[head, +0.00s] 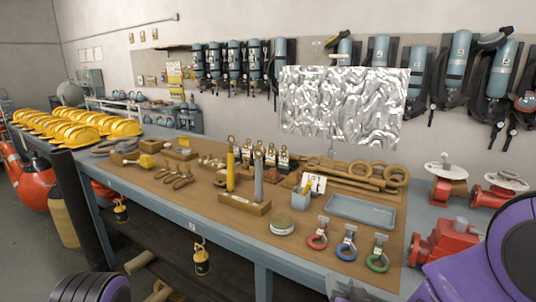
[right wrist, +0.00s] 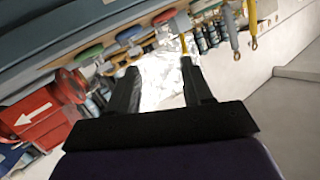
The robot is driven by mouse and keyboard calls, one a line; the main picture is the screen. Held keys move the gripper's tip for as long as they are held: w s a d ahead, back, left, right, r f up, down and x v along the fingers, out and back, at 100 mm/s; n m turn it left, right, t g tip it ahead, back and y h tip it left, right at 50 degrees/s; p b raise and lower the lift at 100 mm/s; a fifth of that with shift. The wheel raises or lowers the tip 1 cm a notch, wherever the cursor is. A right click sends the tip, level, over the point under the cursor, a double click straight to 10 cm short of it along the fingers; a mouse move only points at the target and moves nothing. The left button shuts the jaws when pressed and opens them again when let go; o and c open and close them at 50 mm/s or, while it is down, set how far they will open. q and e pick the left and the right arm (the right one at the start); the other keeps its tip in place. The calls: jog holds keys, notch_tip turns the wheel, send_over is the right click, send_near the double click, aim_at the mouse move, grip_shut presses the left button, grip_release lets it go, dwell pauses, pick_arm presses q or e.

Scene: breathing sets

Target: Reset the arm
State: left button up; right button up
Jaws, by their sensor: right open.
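My right arm (head: 440,285) is purple and comes in at the lower right of the head view, in front of the bench. In the right wrist view my right gripper (right wrist: 160,88) shows two dark fingers spread apart with nothing held between them. The bench tools and a crinkled silver sheet show beyond the fingers. A purple and black part of my left arm (head: 90,288) shows at the lower left edge of the head view. My left gripper is not visible.
The workbench (head: 230,238) carries a wooden block with yellow and grey posts (head: 245,205), a blue tray (head: 362,211), and red, blue and green-handled rings (head: 347,245). Red valves (head: 445,245) stand at the right. Yellow helmets (head: 75,135) lie at the left. The silver sheet (head: 340,105) stands behind.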

jog(key=s+d+f+m+g+h+b, duration=0.1)
jog(key=s+d+f+g, duration=0.15)
jog(key=s+f, duration=0.4)
jog(key=s+d+f+m+g+b, duration=0.1)
jog(key=s+d+f+g, duration=0.15)
jog(key=f, duration=0.65)
jog(key=s+d+f+m+g+h+b, duration=0.1)
jog(key=s+d+f+g, duration=0.1)
jog(key=s+d+f, duration=0.45)
jog(key=s+d+f+g+h+b, duration=0.1)
jog(key=s+f+g, duration=0.4)
jog(key=s+f, duration=0.7)
jog(key=s, duration=0.3)
jog(key=shift+s+d, duration=0.2)
jog(key=shift+s, duration=0.2)
